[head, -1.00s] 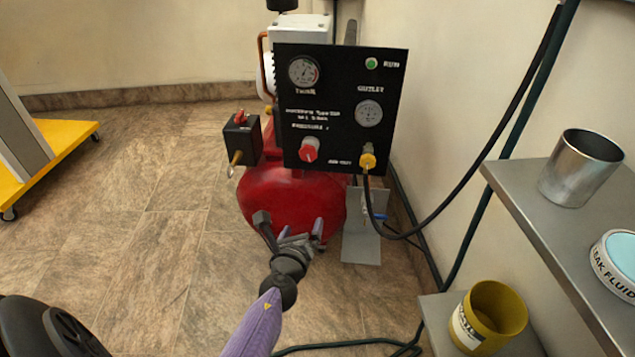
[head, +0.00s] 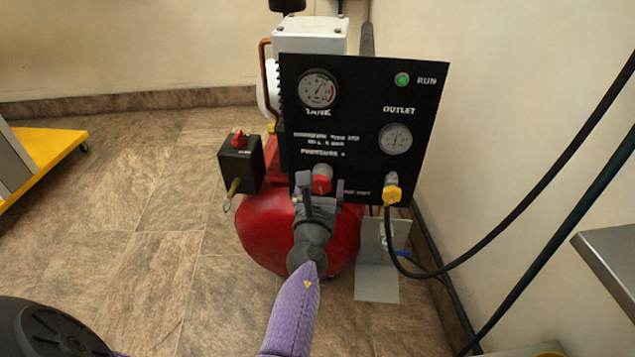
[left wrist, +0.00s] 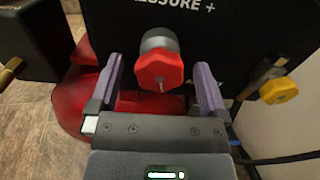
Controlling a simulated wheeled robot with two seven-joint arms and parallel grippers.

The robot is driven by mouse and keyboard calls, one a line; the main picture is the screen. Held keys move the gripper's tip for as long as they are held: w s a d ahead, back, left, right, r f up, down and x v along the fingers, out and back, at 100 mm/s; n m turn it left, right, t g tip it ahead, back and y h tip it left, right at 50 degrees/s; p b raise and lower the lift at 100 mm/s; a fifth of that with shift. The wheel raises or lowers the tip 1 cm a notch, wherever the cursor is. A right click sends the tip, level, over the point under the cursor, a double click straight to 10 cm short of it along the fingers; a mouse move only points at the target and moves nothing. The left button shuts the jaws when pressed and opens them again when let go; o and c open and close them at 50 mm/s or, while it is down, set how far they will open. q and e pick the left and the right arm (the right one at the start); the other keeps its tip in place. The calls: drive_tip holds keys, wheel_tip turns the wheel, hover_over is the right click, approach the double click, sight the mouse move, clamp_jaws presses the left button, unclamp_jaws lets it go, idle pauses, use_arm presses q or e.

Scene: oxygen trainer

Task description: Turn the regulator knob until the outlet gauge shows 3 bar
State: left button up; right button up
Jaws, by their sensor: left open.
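The regulator knob (head: 322,179) is red with a grey collar and sits low on the black panel (head: 362,95). The tank gauge (head: 317,89) is at the upper left. My right gripper is not in view.
A yellow hose fitting (head: 392,192) with a black hose sits right of the knob. A black switch box (head: 240,163) with a red switch is left of the panel. The red tank (head: 264,232) is below. A grey shelf (head: 610,255) stands at the right edge.

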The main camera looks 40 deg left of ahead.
use_arm(q)
drive_tip(key=c, duration=1.3)
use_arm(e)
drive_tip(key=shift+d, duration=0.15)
